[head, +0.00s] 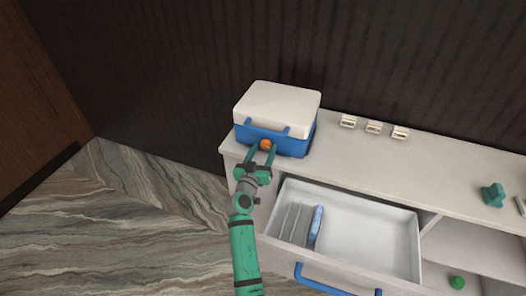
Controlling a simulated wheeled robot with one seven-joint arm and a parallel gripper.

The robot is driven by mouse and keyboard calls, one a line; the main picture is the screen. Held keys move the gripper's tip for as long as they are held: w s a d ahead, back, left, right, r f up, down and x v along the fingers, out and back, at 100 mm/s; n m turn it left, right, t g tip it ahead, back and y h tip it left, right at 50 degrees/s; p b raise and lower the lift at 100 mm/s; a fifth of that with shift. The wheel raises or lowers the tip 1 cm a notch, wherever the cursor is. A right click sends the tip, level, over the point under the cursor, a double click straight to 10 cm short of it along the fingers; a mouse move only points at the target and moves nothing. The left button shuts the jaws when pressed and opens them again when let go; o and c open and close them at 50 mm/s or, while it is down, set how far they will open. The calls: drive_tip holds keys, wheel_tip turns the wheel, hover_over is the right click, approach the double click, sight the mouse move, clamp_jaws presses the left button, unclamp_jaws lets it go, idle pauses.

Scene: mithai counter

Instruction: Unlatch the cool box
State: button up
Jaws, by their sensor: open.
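The cool box (277,114) stands on the left end of the counter in the head view. It has a blue body and a white lid, and the lid looks closed. A blue handle shows across its front. A round orange piece (265,145), which looks like the latch, is on the front of the box. My gripper (262,151) is open at the front of the box, with its green fingers on either side of the orange piece. I cannot tell whether the fingers touch it.
The white counter top (450,179) runs to the right. Several small cream blocks stand behind, one of them here (373,127). A green object (493,195) stands at the right. An open drawer (372,240) juts out below, with a blue item (316,226) inside. A green lump (457,282) lies on a lower shelf.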

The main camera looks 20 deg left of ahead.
drive_tip(key=shift+w+d, duration=0.1)
drive_tip(key=shift+w, duration=0.1)
drive_tip(key=c, duration=1.1)
drive_tip(key=shift+o, duration=0.2)
